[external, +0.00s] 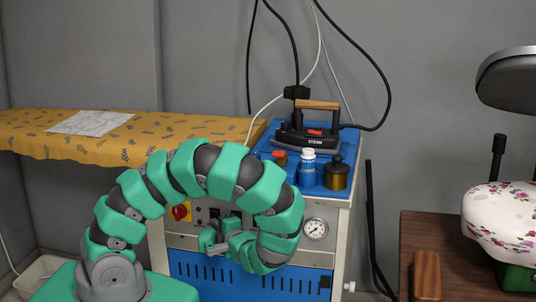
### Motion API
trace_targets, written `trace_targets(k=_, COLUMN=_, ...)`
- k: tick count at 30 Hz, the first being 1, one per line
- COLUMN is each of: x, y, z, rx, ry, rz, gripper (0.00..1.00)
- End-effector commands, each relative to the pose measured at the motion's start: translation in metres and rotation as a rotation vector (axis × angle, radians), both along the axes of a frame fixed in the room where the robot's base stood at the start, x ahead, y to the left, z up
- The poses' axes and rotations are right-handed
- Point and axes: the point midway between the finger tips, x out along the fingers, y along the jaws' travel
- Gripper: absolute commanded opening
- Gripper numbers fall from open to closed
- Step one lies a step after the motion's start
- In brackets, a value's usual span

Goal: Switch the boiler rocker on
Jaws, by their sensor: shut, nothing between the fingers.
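The boiler unit (345,222) is a white and blue cabinet with a pale control panel on its front. Small dark switches (214,213) show on the panel, just above my gripper; they are too small to tell which is the boiler rocker or its position. My arm arches over from the left and curls back in front of the panel. My gripper (208,242) is shut and empty, in front of the panel and a little below the switches. I cannot tell whether it touches the panel. My arm hides part of the panel.
A red and yellow knob (180,212) sits left of the switches, and a pressure gauge (315,229) to the right. On top stand an iron (312,138), a white-capped blue bottle (307,168) and a dark pot (337,175).

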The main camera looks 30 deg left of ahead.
Motion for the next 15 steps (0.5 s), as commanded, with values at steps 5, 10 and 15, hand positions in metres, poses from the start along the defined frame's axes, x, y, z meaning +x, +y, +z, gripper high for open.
trace_targets(k=5, x=-0.004, y=-0.001, z=0.001, rx=0.0, ry=0.0, rz=-0.001, gripper=0.0)
trace_targets(k=10, x=-0.018, y=-0.001, z=0.002, rx=0.002, ry=0.002, rz=-0.003, gripper=0.0)
trace_targets(k=15, x=-0.034, y=-0.001, z=0.0, rx=0.003, ry=0.003, rz=-0.003, gripper=0.0)
